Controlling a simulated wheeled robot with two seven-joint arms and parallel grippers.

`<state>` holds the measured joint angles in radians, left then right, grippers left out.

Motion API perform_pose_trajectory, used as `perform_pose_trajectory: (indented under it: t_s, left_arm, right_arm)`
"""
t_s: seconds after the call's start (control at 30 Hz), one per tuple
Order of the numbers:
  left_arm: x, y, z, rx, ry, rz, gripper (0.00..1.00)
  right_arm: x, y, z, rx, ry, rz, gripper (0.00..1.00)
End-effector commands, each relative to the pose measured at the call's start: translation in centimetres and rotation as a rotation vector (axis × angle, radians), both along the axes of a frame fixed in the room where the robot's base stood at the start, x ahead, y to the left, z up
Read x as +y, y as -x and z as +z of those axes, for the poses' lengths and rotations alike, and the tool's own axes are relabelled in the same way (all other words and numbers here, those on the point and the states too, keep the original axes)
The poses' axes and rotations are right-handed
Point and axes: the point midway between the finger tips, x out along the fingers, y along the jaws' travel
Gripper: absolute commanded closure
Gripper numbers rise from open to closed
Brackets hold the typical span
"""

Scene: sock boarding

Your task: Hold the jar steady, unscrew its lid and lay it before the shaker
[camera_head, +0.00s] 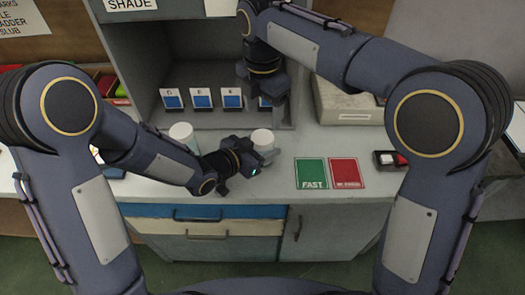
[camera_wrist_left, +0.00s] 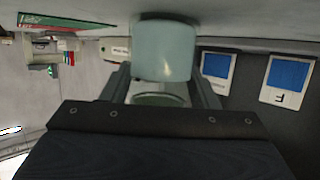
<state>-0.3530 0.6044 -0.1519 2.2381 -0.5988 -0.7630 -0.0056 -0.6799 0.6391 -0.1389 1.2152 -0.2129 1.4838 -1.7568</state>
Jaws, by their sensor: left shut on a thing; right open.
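The jar (camera_head: 268,153) stands upright on the bench with a white lid (camera_head: 262,137) on top. My left gripper (camera_head: 258,166) is shut around the jar body from the front. In the left wrist view, which is upside down, the pale jar (camera_wrist_left: 165,50) sits between the two fingers. My right gripper (camera_head: 262,92) is open and empty, above and behind the jar, clear of the lid. A beige box-like device (camera_head: 348,110), possibly the shaker, stands at the back right, partly hidden by my right arm.
A white-topped cylinder (camera_head: 182,132) stands left of the jar, partly behind my left arm. A grey booth with several blue-and-white cards (camera_head: 202,98) is behind. A green card (camera_head: 311,173) and a red card (camera_head: 346,173) lie to the right, near a small black-and-red item (camera_head: 389,160).

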Motion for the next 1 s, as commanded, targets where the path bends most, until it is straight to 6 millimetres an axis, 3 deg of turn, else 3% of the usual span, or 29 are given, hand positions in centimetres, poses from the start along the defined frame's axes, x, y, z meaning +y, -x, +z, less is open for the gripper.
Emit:
perform_pose_trajectory:
  t_s: [0.1, 0.27, 1.0]
  left_arm:
    - [0.01, 0.0, 0.0, 0.0, 0.0, 0.0, 1.0]
    - [0.01, 0.0, 0.0, 0.0, 0.0, 0.0, 1.0]
    - [0.01, 0.0, 0.01, 0.0, 0.0, 0.0, 1.0]
  right_arm:
    - [0.0, 0.0, 0.0, 0.0, 0.0, -0.018, 0.31]
    - [0.01, 0.01, -0.01, 0.001, 0.001, -0.191, 0.31]
    - [0.01, 0.01, -0.05, 0.001, 0.002, -2.047, 0.31]
